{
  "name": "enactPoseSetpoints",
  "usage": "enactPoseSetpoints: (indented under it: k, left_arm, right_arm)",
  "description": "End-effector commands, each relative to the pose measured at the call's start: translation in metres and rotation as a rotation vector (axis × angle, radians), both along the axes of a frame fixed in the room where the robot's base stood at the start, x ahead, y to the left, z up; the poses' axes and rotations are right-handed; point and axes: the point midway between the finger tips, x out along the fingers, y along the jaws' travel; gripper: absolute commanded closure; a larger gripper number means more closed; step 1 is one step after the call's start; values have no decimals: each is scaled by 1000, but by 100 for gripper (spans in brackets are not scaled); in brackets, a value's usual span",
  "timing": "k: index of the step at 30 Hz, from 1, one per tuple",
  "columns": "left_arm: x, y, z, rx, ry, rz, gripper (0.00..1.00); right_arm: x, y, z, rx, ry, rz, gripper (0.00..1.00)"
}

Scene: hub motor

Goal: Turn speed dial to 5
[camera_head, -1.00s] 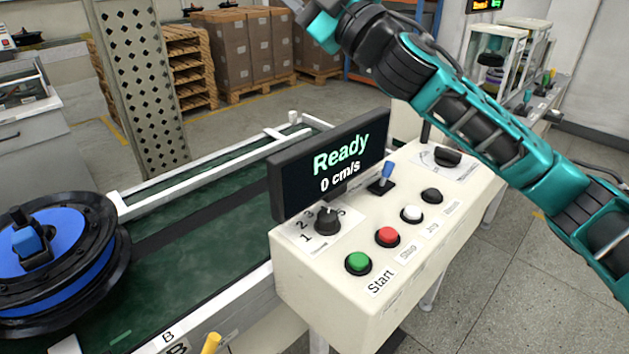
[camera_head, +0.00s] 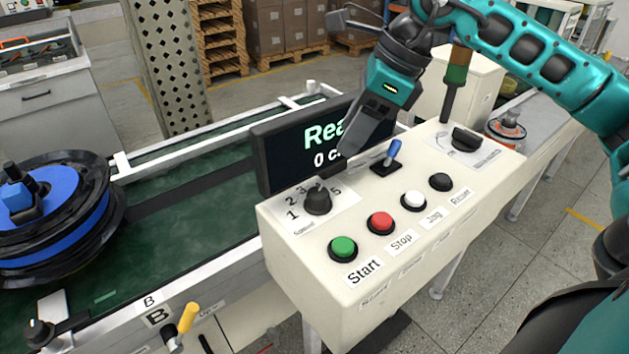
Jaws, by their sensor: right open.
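The black speed dial (camera_head: 318,203) stands on a white label with numbers at the left end of the cream control box. The numbers 1, 2, 3 and 5 show around it. Its exact setting is hard to read. My right gripper (camera_head: 335,168) is open, its grey fingers pointing down and left just above and behind the dial. Whether a fingertip touches the dial cannot be told. The gripper covers part of the display (camera_head: 285,148), which shows "Rea" and "0 c". My left gripper is out of view.
Green start (camera_head: 342,249), red stop (camera_head: 380,222), white (camera_head: 413,200) and black (camera_head: 441,181) buttons line the box front. A blue-tipped lever (camera_head: 392,156) stands right of the gripper. A blue-and-black hub motor (camera_head: 50,215) lies on the green conveyor (camera_head: 170,240) at left.

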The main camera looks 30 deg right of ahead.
Motion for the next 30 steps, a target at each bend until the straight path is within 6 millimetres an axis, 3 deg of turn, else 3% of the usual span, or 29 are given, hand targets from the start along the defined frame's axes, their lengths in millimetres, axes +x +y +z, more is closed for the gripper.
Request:
enactPoseSetpoints:
  k: [5,21,30]
  left_arm:
    - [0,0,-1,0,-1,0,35]
    - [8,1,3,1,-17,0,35]
    - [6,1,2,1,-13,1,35]
  right_arm:
    - [1,-2,-13,-28,10,2,48]
    - [27,28,-105,-21,8,1,48]
    - [32,33,-121,-21,7,1,48]
